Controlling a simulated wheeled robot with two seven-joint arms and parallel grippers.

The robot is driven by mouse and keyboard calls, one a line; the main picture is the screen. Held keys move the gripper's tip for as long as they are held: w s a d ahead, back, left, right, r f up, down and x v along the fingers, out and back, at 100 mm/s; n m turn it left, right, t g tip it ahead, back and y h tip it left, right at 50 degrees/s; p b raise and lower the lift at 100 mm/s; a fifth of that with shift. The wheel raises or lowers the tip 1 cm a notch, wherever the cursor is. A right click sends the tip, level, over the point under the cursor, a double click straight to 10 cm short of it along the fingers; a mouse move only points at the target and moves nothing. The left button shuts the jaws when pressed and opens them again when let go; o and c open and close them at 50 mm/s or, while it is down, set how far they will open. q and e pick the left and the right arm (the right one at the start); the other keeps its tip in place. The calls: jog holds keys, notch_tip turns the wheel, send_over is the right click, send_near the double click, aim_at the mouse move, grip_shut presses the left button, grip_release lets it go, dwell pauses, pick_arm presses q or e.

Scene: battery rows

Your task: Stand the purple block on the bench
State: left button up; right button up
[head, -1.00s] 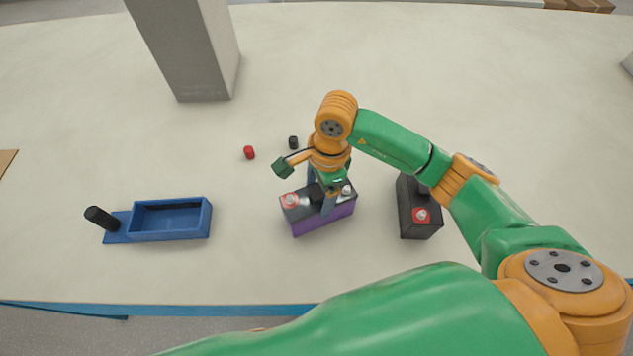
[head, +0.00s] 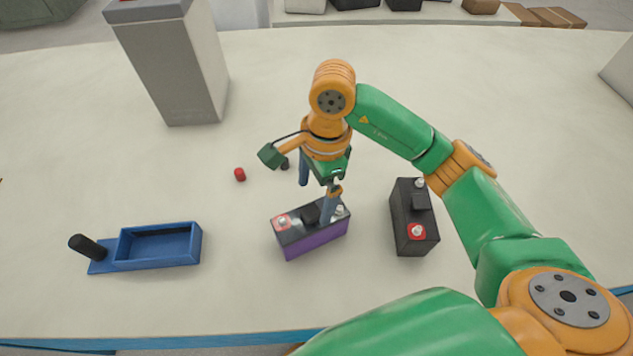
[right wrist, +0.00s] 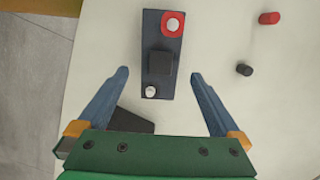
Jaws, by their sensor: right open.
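The purple block (head: 318,240) is a battery-like box with a purple body and a black top with a red-ringed terminal at its left end. It sits on the pale bench (head: 120,190), terminals up; its black top shows in the right wrist view (right wrist: 158,85). My right gripper (head: 315,203) is open above the block, its fingers apart and holding nothing. In the right wrist view the fingertips (right wrist: 160,74) lie on either side of the block's top with gaps. One finger hides part of the block in the head view. My left gripper is not in view.
A black battery (head: 413,225) stands right of the block. A blue tray (head: 120,247) with a black handle lies left. A red cap (head: 240,174) and a black cap (head: 284,164) lie behind the block. A grey pillar (head: 180,70) stands farther back. Bench between is clear.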

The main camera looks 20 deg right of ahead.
jog(key=r, duration=0.5)
jog(key=shift+d, duration=0.3)
